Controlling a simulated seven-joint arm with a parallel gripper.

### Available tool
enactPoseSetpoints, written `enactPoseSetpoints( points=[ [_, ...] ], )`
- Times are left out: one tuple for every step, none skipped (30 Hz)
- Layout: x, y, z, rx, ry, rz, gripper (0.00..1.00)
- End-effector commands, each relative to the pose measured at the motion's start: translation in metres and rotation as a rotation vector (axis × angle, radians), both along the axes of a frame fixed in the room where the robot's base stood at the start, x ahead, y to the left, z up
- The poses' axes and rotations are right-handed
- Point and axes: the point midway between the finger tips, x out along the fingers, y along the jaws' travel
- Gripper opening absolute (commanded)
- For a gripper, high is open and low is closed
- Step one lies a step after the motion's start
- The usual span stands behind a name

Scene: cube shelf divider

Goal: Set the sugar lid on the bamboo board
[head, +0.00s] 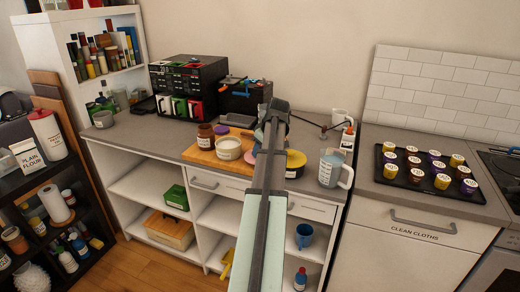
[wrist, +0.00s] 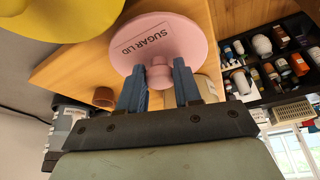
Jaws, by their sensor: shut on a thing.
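The pink sugar lid (wrist: 158,42), marked SUGAR LID, has a round knob on top. My gripper (wrist: 160,75) is shut on that knob, with one blue finger on each side. In the head view the lid (head: 296,158) shows pink beside my arm, which hides its middle and my fingertips. The bamboo board (head: 203,157) lies on the counter, and its wood fills much of the wrist view (wrist: 75,68) behind the lid. The lid overlaps the board's right part in the head view; I cannot tell whether they touch.
A tray (head: 408,181) of several small jars lies further right.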

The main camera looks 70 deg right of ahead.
Motion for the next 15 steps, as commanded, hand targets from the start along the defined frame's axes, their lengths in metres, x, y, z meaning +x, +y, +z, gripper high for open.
enactPoseSetpoints(
  points=[
    [0.0000, 0.0000, -0.0001, 0.000, 0.000, 0.000, 0.04],
    [0.0000, 0.0000, -0.0002, 0.000, 0.000, 0.000, 0.04],
    [0.0000, 0.0001, -0.0005, 0.000, 0.000, 0.000, 0.04],
    [0.0001, 0.0001, -0.0009, 0.000, 0.000, 0.000, 0.04],
    [0.0000, 0.0001, -0.0012, 0.000, 0.000, 0.000, 0.04],
    [0.0001, 0.0001, -0.0017, 0.000, 0.000, 0.000, 0.04],
    [0.0001, 0.0001, -0.0022, 0.000, 0.000, 0.000, 0.04],
    [0.0000, 0.0001, -0.0026, 0.000, 0.000, 0.000, 0.04],
    [0.0000, 0.0000, -0.0033, 0.000, 0.000, 0.000, 0.04],
    [0.0000, 0.0001, -0.0038, 0.000, 0.000, 0.000, 0.04],
    [0.0000, 0.0001, -0.0043, 0.000, 0.000, 0.000, 0.04],
    [0.0000, 0.0001, -0.0050, 0.000, 0.000, 0.000, 0.04],
    [0.0000, 0.0000, -0.0055, 0.000, 0.000, 0.000, 0.04],
    [0.0000, 0.0001, -0.0060, 0.000, 0.000, 0.000, 0.04],
    [0.0000, 0.0001, -0.0066, 0.000, 0.000, 0.000, 0.04]
  ],
)
